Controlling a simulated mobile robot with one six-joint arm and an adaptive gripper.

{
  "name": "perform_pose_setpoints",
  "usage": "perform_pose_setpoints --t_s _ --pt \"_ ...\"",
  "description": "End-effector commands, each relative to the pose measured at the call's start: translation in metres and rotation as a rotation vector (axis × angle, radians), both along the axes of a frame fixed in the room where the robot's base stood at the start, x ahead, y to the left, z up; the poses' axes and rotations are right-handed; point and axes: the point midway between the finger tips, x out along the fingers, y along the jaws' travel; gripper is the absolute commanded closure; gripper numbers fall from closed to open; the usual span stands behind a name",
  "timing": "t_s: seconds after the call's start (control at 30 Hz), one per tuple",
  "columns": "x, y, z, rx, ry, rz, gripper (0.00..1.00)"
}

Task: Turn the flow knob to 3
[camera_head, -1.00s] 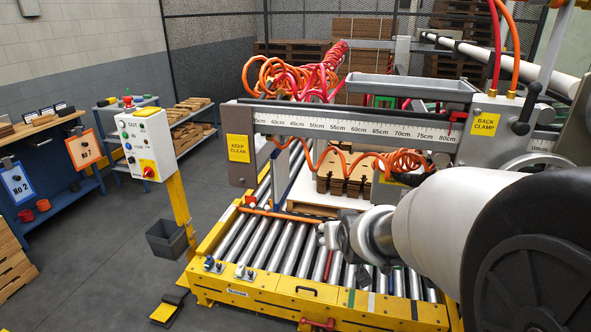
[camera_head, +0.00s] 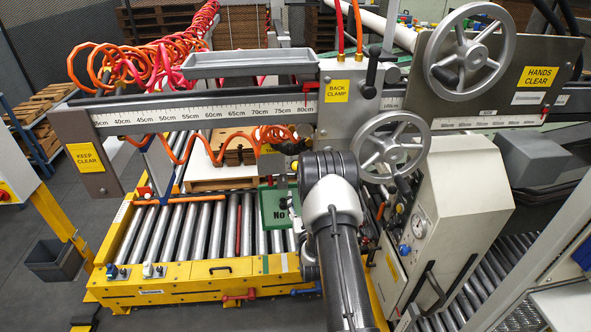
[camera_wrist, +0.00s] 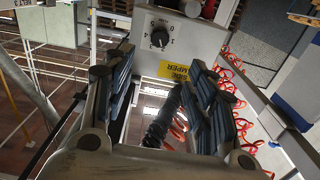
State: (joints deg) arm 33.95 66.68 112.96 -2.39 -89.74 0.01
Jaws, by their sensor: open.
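In the wrist view a round black knob (camera_wrist: 159,38) sits on a light grey box face (camera_wrist: 185,50), with small marks around it. It looks like the flow knob, but its setting is too small to read. A yellow label (camera_wrist: 174,71) is below it, partly covered by a finger. My gripper (camera_wrist: 158,65) is open and empty, its dark fingers to the left and right below the knob and apart from it.
The ruler beam (camera_head: 190,112) crosses in front of the roller conveyor (camera_head: 190,230). Handwheels (camera_head: 390,147) and a beige cabinet with a gauge (camera_head: 455,215) stand close to my arm. Orange hoses (camera_wrist: 238,85) hang right of my gripper in the wrist view.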

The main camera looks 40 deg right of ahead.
Motion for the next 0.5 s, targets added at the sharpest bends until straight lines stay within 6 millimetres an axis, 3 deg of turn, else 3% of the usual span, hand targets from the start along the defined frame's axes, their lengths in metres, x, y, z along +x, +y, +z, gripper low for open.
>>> perform_pose_setpoints --t_s 0.5 --pt "0.091 -0.055 -0.001 -0.002 -0.003 0.001 0.49"
